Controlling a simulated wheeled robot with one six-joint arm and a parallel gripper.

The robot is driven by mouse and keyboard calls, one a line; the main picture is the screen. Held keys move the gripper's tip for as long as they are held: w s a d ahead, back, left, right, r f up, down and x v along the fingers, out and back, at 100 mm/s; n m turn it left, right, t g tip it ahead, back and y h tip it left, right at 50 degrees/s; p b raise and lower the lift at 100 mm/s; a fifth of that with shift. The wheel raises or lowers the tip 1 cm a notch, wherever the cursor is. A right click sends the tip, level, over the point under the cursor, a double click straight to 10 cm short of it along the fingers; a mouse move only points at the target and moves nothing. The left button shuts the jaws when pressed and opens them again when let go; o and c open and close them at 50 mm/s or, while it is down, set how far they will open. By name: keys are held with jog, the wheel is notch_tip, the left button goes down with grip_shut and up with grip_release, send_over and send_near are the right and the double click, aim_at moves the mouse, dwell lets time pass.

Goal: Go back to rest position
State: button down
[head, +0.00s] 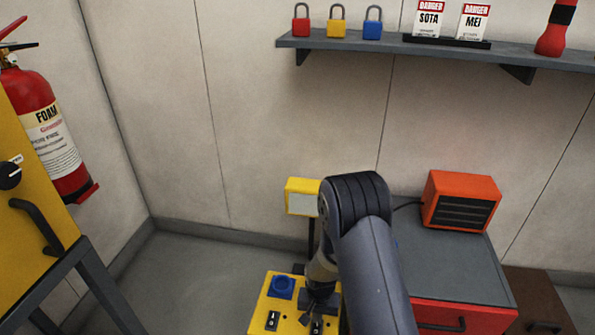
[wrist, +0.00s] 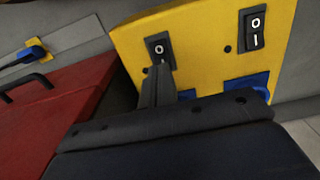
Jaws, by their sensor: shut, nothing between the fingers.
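My gripper (head: 318,307) is low in the middle of the head view, at a yellow panel (head: 262,305) and partly covered by my own arm. In the wrist view my gripper (wrist: 158,72) is shut and empty. Its fingertips are in front of the lower part of a black rocker switch (wrist: 160,48) marked O and I; I cannot tell whether they touch it. A second rocker switch (wrist: 253,26) is to its right, and a blue socket (wrist: 262,84) is below, partly hidden by my gripper body.
A red cabinet (head: 455,315) with a grey top carries an orange heater (head: 461,201) right of my arm. A yellow lamp box (head: 302,190) stands behind my gripper. A shelf (head: 400,45) holds padlocks and danger tags. A fire extinguisher (head: 45,130) and yellow cabinet (head: 20,215) are left.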

aim_at(316, 329)
notch_tip(316, 329, down, 5)
jog(key=shift+f+b, duration=0.1)
jog(key=shift+b, duration=1.15)
notch_tip(316, 329, up, 9)
jog(key=p, duration=0.6)
jog(key=shift+p, duration=0.4)
jog(key=shift+r, duration=0.2)
